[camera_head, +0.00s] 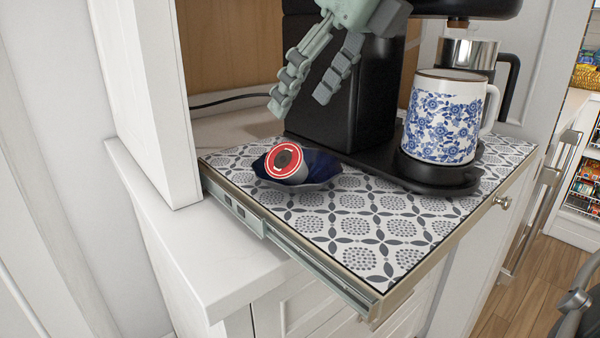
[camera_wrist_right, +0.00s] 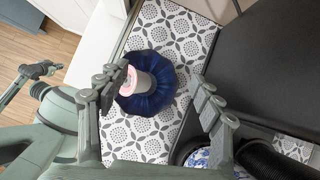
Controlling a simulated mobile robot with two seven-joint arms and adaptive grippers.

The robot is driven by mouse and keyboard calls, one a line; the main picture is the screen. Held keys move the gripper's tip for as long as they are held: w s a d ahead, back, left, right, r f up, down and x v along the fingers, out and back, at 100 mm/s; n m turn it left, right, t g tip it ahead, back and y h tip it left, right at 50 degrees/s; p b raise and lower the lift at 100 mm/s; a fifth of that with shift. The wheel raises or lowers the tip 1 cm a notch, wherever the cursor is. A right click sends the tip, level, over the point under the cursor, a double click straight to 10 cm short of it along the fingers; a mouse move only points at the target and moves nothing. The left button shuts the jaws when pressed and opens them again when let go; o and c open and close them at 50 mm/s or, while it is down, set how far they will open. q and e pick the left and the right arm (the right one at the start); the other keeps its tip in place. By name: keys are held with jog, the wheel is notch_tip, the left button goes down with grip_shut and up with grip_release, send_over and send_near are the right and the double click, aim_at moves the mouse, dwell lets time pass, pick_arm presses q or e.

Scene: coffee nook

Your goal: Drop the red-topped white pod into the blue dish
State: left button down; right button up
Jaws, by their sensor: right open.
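The white pod (camera_head: 298,174) with a red top lies tilted in the blue dish (camera_head: 322,171), its red face turned toward the head camera. The dish sits on the patterned pull-out shelf. In the right wrist view, the pod (camera_wrist_right: 143,84) shows inside the dark blue fluted dish (camera_wrist_right: 165,98), partly hidden by a finger. My right gripper (camera_head: 301,101) is open and empty above the dish, its fingers apart and clear of the pod. It also shows in the right wrist view (camera_wrist_right: 165,88).
A black coffee machine (camera_head: 345,110) stands behind the dish. A blue-flowered white mug (camera_head: 440,120) stands on its base at the right. The patterned shelf (camera_head: 385,232) is clear in front. A white cabinet panel (camera_head: 150,90) rises at the left.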

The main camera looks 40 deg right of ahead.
jog(key=v, duration=1.2)
